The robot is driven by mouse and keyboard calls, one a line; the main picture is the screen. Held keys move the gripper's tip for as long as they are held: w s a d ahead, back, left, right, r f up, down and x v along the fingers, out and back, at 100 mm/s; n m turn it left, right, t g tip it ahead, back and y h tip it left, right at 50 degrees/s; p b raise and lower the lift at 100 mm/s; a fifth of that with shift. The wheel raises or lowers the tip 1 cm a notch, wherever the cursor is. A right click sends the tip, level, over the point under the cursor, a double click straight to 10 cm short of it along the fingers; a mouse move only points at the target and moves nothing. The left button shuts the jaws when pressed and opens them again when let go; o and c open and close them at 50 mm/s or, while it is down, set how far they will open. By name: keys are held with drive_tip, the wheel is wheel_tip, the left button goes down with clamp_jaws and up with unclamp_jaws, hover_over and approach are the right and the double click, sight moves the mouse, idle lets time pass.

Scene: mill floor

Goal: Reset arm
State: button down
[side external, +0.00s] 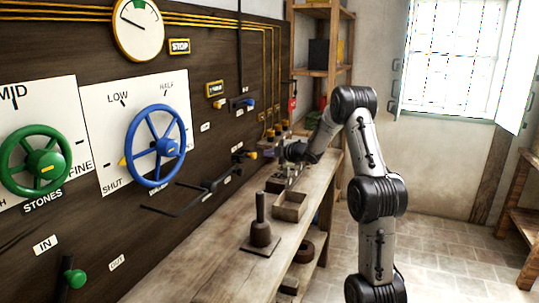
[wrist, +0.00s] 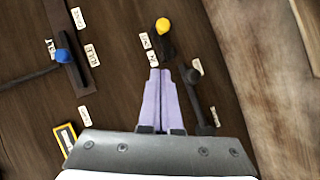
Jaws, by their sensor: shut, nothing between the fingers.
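My gripper (wrist: 159,72) shows in the wrist view with its two pale fingers together and nothing between them. The fingers point at the dark panel (wrist: 115,50), toward a yellow knob (wrist: 163,25) on a black mount just beyond the tips. Whether the tips touch the panel cannot be told. A black handle (wrist: 205,105) is close to the right of the fingers. In the side view my arm bends over the workbench (side external: 215,250) toward the panel's far end; the fingertips are too small and covered to make out.
A blue-knobbed lever (wrist: 62,55) sits left in the wrist view. The panel bears a green wheel (side external: 45,168), a blue wheel (side external: 158,145) and a gauge (side external: 138,27).

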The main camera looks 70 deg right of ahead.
idle(0.4)
drive_tip(key=w+a+r+n+t+y, duration=0.2)
drive_tip(key=w+a+r+n, duration=0.1)
drive_tip(key=w+a+r, duration=0.45)
drive_tip(key=s+a+r+m, duration=0.1)
drive_tip(key=a+r, duration=0.3)
drive_tip(key=a, duration=0.4)
drive_tip(key=s+a+r+t+y, duration=0.15)
drive_tip(key=a+r, duration=0.25)
drive_tip(key=a, duration=0.4)
drive_tip(key=s+a+r+m, duration=0.1)
drive_tip(key=s+a+r, duration=0.1)
drive_tip(key=a+r, duration=0.5)
drive_tip(key=s+a+f+m+g+y, duration=0.1)
drive_tip(key=s+a+f+m+g, duration=0.25)
drive_tip(key=s+a+f, duration=0.55)
drive_tip(key=s+a+f+m+g+y, duration=0.1)
drive_tip(key=s+a+f+m+g, duration=0.1)
drive_tip(key=s+f, duration=0.4)
drive_tip(key=s+a+f+m+g+y, duration=0.1)
drive_tip(key=s+a+f+m+g, duration=0.2)
drive_tip(key=s, duration=0.8)
wheel_tip(320, 180, down, 3)
drive_tip(key=shift+s+a+m+g, duration=0.25)
drive_tip(key=shift+a+m+g, duration=0.15)
drive_tip(key=shift+g, duration=0.6)
drive_tip(key=shift+y, duration=0.25)
